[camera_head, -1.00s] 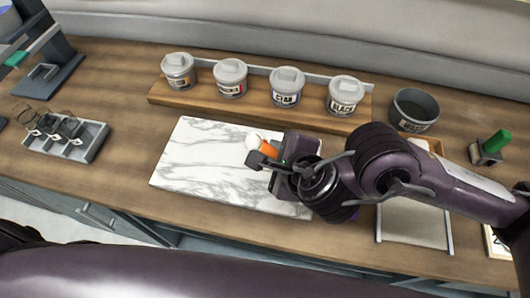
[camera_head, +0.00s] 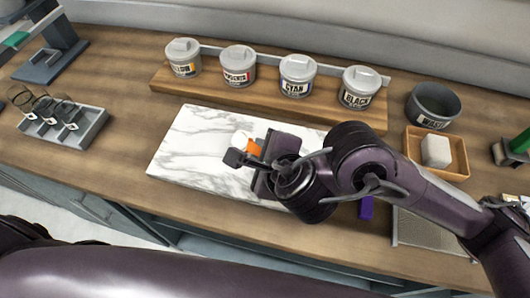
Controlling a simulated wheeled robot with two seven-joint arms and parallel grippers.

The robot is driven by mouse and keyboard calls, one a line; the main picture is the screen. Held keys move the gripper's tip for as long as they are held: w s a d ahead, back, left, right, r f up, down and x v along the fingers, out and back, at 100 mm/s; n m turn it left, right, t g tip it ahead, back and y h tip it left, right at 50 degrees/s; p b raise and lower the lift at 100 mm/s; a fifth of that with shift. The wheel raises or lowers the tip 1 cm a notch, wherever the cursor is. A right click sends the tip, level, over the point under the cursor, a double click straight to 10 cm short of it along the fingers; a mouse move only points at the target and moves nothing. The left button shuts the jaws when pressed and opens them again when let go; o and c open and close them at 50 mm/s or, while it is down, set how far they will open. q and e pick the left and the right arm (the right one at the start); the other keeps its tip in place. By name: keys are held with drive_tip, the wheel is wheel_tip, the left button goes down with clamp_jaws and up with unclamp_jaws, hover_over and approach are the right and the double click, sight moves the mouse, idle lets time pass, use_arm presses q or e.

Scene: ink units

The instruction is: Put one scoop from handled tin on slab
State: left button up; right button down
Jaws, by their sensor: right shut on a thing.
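The marble slab (camera_head: 195,150) lies flat on the counter, its right part hidden behind my right arm. My right gripper (camera_head: 246,154) is over the slab, shut on a small orange tool (camera_head: 253,147) with a whitish end (camera_head: 241,139). The gripper hides much of the tool, and I cannot tell whether it touches the slab. Behind, on a wooden shelf, stand the grey tins: yellow (camera_head: 183,58), magenta (camera_head: 238,68), cyan (camera_head: 297,77) and black (camera_head: 358,88). Each has a raised piece on top; I cannot tell which is the handled tin. My left gripper is out of view.
A dark wash bowl (camera_head: 433,105) and a wooden tray (camera_head: 459,165) with a white block (camera_head: 436,150) are at right. A grey rack (camera_head: 85,132) with several dark looped tools is at left. A purple object (camera_head: 366,208) shows below my right arm.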

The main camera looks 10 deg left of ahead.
idle(0.3)
drive_tip(key=shift+f+b, duration=1.05)
drive_tip(key=shift+f, duration=0.1)
idle(0.4)
idle(1.6)
wheel_tip(320, 180, up, 5)
drive_tip(key=p, duration=0.4)
drive_tip(key=shift+r, duration=0.1)
idle(0.5)
